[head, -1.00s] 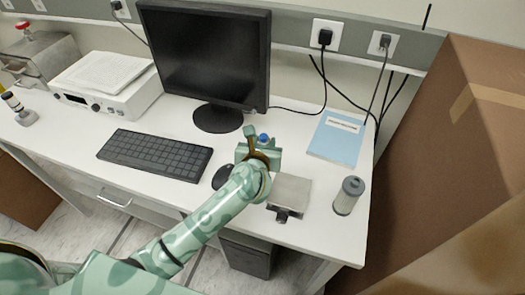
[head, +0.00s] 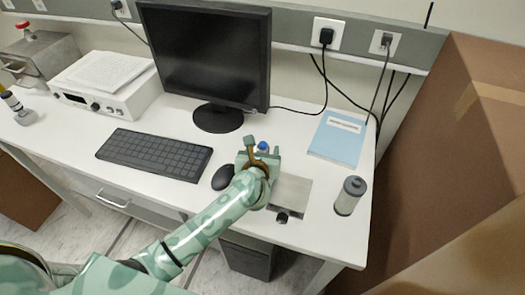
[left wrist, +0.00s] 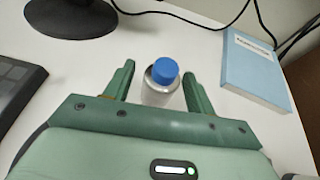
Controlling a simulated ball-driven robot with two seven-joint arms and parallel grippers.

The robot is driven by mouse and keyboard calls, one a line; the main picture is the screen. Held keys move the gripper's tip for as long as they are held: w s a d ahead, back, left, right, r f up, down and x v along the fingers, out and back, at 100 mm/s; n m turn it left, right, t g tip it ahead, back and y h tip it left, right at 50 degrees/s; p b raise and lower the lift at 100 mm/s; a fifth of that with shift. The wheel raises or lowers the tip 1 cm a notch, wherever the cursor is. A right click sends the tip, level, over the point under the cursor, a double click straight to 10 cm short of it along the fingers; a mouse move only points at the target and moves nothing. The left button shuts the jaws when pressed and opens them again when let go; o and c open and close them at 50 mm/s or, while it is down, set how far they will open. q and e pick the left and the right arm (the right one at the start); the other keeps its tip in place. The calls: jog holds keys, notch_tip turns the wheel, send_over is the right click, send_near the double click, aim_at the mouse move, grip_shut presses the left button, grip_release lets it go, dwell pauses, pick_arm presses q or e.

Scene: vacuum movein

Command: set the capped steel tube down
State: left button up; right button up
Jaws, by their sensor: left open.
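The capped steel tube (left wrist: 157,92) is upright, with a blue cap on top, in the left wrist view. In the head view mostly its blue cap (head: 263,146) shows; the gripper hides the rest. My left gripper (left wrist: 160,74) is open, with one finger on each side of the tube and a visible gap beside it. It also shows in the head view (head: 263,150), over the white desk (head: 322,222) in front of the monitor. The tube appears to stand on the desk, but its base is hidden behind the gripper body. My right gripper is out of view.
A square metal plate device (head: 293,190) lies just right of my left gripper, and a grey lidded canister (head: 350,196) stands farther right. A black mouse (head: 223,177) and keyboard (head: 155,154) are to the left. A blue book (head: 337,136) and the monitor (head: 208,55) are behind.

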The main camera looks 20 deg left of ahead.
pick_arm(q)
jog(key=shift+r, duration=0.25)
jog(key=p+v, duration=0.1)
jog(key=v, duration=1.1)
